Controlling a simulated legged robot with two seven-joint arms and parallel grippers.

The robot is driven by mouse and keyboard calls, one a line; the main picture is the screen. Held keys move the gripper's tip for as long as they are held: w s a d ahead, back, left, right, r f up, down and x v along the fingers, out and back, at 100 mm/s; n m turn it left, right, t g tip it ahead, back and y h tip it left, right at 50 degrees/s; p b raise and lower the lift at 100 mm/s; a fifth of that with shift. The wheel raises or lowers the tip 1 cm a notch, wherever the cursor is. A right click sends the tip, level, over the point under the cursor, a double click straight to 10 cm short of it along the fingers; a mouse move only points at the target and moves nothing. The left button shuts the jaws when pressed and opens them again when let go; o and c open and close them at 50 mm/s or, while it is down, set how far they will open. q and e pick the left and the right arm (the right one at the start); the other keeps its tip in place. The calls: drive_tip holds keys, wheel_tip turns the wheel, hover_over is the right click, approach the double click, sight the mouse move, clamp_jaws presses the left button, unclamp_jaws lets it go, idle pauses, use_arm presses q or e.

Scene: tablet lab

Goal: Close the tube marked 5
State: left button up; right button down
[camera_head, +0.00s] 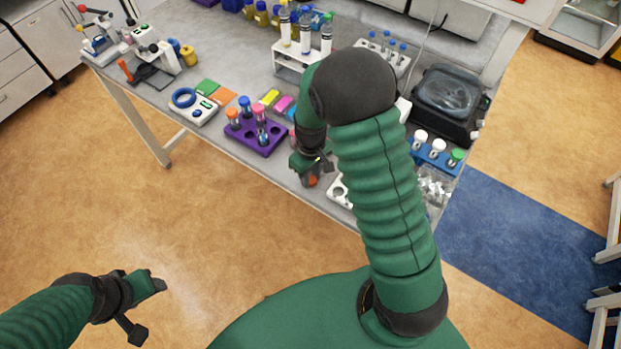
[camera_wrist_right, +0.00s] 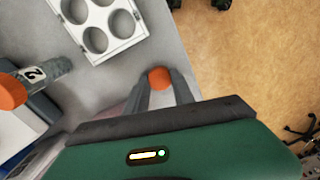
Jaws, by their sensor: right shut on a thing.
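My right gripper (camera_wrist_right: 163,92) is shut on an orange cap (camera_wrist_right: 160,78) over the bench's front edge; I cannot tell whether a tube is attached to it. In the head view the cap (camera_head: 312,181) shows below my right gripper (camera_head: 310,168). Several tubes with coloured caps stand in a purple rack (camera_head: 247,140). No number 5 is legible in either view. My left gripper (camera_head: 157,283) hangs over the floor, away from the bench; its finger gap is unclear.
A white holder (camera_wrist_right: 118,45) with several round holes lies close to my right gripper. A blue rack (camera_head: 441,163) with white- and green-capped tubes, a dark lidded machine (camera_head: 446,100) and a white tube rack (camera_head: 290,66) stand on the bench. My right arm hides part of the bench.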

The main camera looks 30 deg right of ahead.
drive_tip(key=shift+r, duration=0.55)
wheel_tip(320, 180, up, 2)
drive_tip(key=shift+w+r, duration=0.1)
drive_tip(key=shift+r, duration=0.05)
drive_tip(key=s+a+r+b, duration=0.1)
drive_tip(key=a, duration=0.7)
drive_tip(key=s+a+b, duration=0.1)
drive_tip(key=s+a, duration=0.1)
drive_tip(key=a, duration=0.6)
drive_tip(key=shift+s+r, duration=0.3)
drive_tip(key=shift+r, duration=0.05)
drive_tip(key=shift+d, duration=0.15)
